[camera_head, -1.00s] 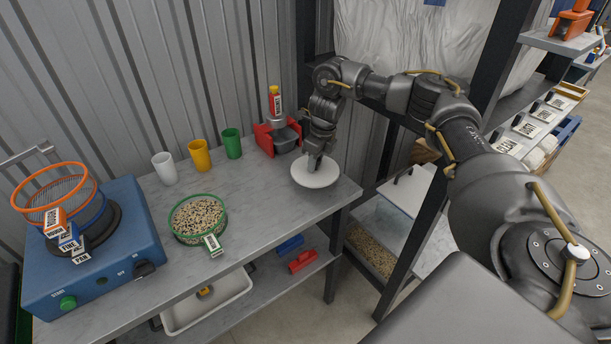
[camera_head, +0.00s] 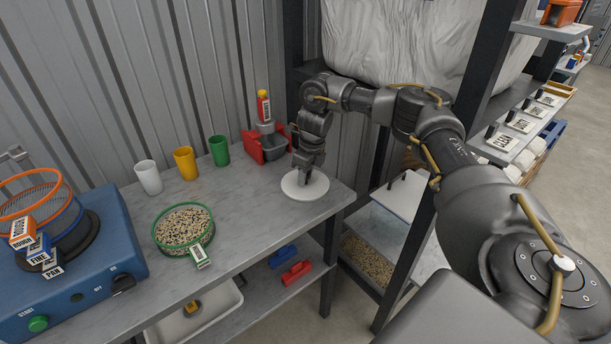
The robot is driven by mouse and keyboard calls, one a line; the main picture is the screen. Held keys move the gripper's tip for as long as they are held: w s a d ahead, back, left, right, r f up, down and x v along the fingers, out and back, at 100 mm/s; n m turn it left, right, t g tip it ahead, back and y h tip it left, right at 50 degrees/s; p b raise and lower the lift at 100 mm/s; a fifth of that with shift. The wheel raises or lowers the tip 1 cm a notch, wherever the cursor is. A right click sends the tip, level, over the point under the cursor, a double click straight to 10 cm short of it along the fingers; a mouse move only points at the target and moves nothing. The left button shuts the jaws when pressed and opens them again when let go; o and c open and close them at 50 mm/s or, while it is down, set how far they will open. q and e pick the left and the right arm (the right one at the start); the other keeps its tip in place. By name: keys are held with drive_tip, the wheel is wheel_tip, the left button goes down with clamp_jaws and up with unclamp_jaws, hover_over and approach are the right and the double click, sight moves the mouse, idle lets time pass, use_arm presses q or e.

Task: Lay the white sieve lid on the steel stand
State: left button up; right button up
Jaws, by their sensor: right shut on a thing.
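The white sieve lid (camera_head: 297,193) is a flat round disc at the right end of the grey worktop. My right gripper (camera_head: 307,176) points down onto the middle of the lid and is shut on its top. The fingertips and whatever they grip are small and partly hidden. I cannot tell whether the lid rests on the surface or hangs just above it. I cannot make out a separate steel stand; the lid may cover it. My left gripper is out of view.
Behind the lid stands a red holder (camera_head: 254,149) with a grey pan and a red-and-yellow bottle. White, yellow and green cups line the back. A green-rimmed sieve (camera_head: 183,228) of seeds and a blue shaker (camera_head: 110,285) with stacked sieves stand left. A dark rack post is close right.

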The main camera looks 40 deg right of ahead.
sight(310, 184)
drive_tip(key=o, duration=1)
drive_tip(key=shift+f, duration=0.1)
drive_tip(key=shift+c, duration=0.2)
drive_tip(key=shift+o, duration=0.4)
drive_tip(key=shift+r, duration=0.4)
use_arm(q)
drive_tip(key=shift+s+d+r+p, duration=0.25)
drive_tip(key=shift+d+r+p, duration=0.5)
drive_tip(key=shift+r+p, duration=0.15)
use_arm(e)
wheel_tip(310, 184, up, 11)
drive_tip(key=s, duration=0.1)
drive_tip(key=shift+s+d+r, duration=0.2)
drive_tip(key=shift+s+d, duration=0.15)
